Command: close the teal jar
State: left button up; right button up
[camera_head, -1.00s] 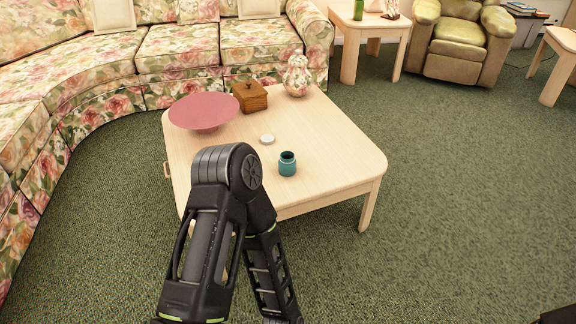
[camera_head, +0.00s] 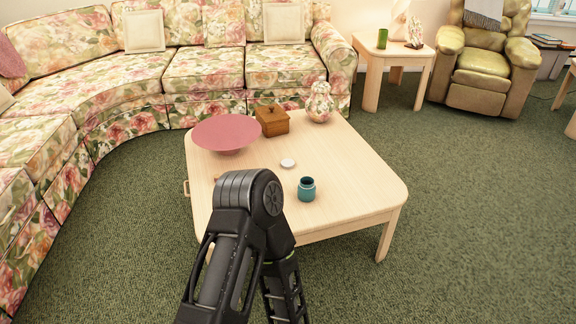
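The teal jar (camera_head: 307,190) stands upright and open on the light wooden coffee table (camera_head: 350,190), near its front edge. A small white round lid-like disc (camera_head: 288,163) lies flat on the table behind the jar and a little to its left. My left arm rises in front of the table at lower centre, left of the jar, with its elbow bent. Neither gripper is in view.
A pink wide bowl (camera_head: 227,132), a brown wooden box (camera_head: 272,120) and a floral lidded vase (camera_head: 320,102) stand towards the back of the table. A floral sofa (camera_head: 205,70) curves behind and left. Carpet (camera_head: 460,220) is clear to the right.

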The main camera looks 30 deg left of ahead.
aim_at(306, 188)
jog(key=i+j, duration=0.2)
jog(key=i, duration=0.25)
jog(key=i+j+z, duration=0.1)
jog(key=i, duration=0.35)
jog(key=j, duration=0.1)
